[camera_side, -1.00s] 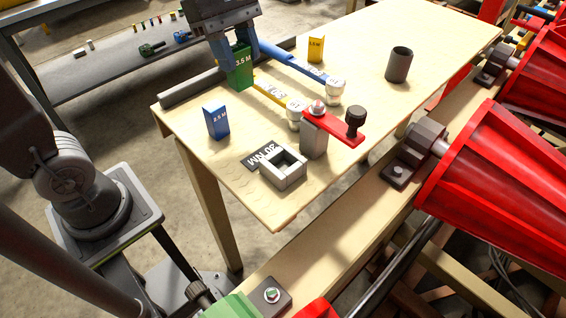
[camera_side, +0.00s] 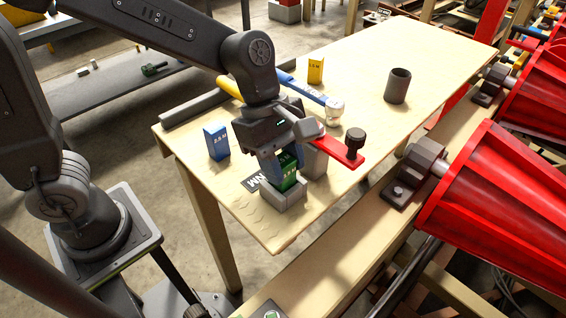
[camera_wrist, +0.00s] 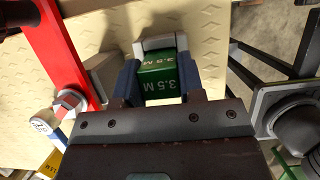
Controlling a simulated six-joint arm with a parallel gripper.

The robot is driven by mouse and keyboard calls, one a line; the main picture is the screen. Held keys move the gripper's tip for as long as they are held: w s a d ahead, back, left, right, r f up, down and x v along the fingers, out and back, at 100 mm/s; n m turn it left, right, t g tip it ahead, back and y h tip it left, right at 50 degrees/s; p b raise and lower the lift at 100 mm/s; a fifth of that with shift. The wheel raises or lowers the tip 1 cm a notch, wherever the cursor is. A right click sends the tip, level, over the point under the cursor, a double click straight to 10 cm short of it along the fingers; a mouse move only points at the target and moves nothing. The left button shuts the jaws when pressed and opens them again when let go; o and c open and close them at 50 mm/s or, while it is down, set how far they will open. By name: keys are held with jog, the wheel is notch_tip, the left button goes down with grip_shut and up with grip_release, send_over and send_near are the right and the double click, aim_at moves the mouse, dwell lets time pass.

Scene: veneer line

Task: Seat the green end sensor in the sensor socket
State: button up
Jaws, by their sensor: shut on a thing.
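My gripper (camera_side: 283,166) points down at the near part of the table, its blue fingers shut on the green end sensor (camera_side: 289,183). The sensor also shows between the fingers in the wrist view (camera_wrist: 160,82), marked "3.5 M". The pale grey square sensor socket (camera_side: 284,201) is directly under the sensor. In the wrist view its rim (camera_wrist: 154,44) shows just beyond the sensor. The sensor's lower end meets the socket opening and looks upright. How deep it sits is hidden by the socket wall and fingers.
A red arm with a black knob (camera_side: 354,143) on a grey block stands close to the right of my gripper. A blue block (camera_side: 216,141) stands to the left. A yellow block (camera_side: 316,70) and a dark cup (camera_side: 397,86) stand farther back. The table's near edge is close.

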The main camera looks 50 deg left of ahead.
jog(key=shift+f, duration=0.3)
jog(key=shift+f, duration=0.1)
jog(key=o, duration=0.9)
jog(key=shift+o, duration=0.2)
jog(key=v, duration=1.1)
jog(key=s+a+f+m+t+y, duration=0.1)
jog(key=s+a+m, duration=0.3)
jog(key=m, duration=0.5)
jog(key=s+a+f+m+t+y, duration=0.2)
jog(key=s+a+m+t+y, duration=0.1)
jog(key=a+m, duration=0.5)
jog(key=shift+s+a+m+t+y, duration=0.25)
jog(key=shift+s+m+t, duration=0.25)
jog(key=shift+s+t, duration=0.35)
